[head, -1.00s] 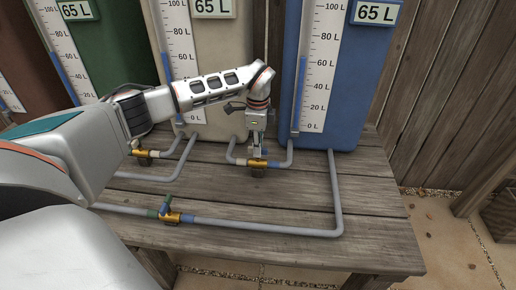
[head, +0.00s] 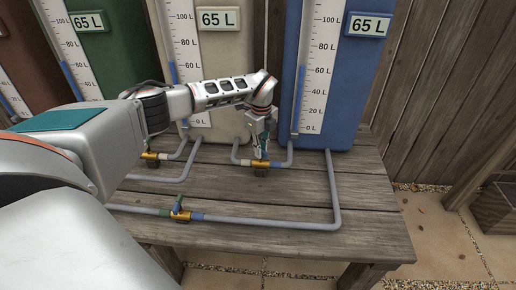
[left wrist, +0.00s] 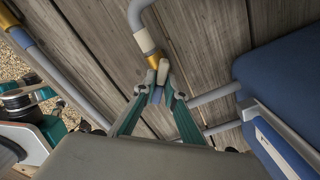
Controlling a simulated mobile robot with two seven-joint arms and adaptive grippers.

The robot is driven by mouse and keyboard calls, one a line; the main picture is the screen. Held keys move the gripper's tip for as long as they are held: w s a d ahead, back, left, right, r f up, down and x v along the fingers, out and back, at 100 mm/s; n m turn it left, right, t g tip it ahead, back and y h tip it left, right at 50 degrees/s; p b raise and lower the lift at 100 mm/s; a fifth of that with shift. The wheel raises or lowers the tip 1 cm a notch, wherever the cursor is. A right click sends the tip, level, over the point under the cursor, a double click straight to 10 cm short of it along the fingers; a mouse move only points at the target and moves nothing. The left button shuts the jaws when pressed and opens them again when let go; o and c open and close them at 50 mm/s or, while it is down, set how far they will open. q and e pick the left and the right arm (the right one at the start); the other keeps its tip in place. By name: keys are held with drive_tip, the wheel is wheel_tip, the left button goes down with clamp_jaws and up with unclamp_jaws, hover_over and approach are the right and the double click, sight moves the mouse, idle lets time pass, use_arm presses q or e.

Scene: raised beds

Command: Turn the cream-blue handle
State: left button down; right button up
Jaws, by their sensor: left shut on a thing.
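The cream-blue valve (head: 260,164) is a brass body on the grey pipe between the cream tank and the blue tank, with a cream band on its left and a blue band on its right. My left gripper (head: 263,150) reaches down onto it from above, tilted. In the left wrist view, its teal fingers (left wrist: 157,93) close on the handle (left wrist: 163,72), whose cream end sticks out past the fingertips beside the brass body. The fingers hide part of the handle. My right gripper is in neither view.
A second valve (head: 180,215) with a green and blue handle sits on the front pipe. Another valve (head: 151,156) is on the left, partly behind my arm. The blue tank (head: 345,100) and cream tank (head: 222,75) stand close behind. The table's right front (head: 375,235) is clear.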

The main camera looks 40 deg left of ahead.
use_arm(q)
drive_tip(key=m+p, duration=0.1)
drive_tip(key=m, duration=0.1)
drive_tip(key=shift+r+m, duration=0.1)
drive_tip(key=shift+m, duration=0.3)
drive_tip(key=m+p, duration=0.1)
drive_tip(key=m, duration=0.3)
drive_tip(key=shift+f+m, duration=0.25)
drive_tip(key=shift+m, duration=1.15)
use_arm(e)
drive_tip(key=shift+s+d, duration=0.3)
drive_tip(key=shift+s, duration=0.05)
use_arm(q)
drive_tip(key=shift+s, duration=0.1)
drive_tip(key=c, duration=2.1)
unclamp_jaws()
drive_tip(key=shift+r, duration=0.1)
